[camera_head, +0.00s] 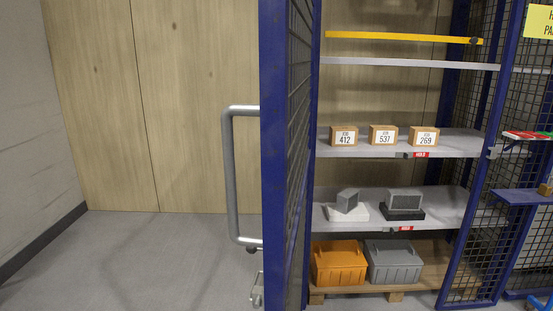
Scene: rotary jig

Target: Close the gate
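The gate (273,150) is a blue-framed mesh door standing open, seen nearly edge-on in the middle of the head view. Its grey tubular handle (230,175) sticks out to the left of the frame. A small metal latch part (257,290) shows low on the gate's edge. The opening of the blue mesh cage lies to the right, with its blue front post (481,180) at the far side. Neither of my grippers is in view.
Inside the cage, grey shelves (462,143) hold small boxes (383,135) and two grey blocks. An orange bin (338,262) and a grey bin (393,261) stand on a pallet below. A blue side ledge (522,197) is at right. The floor (140,265) at left is clear.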

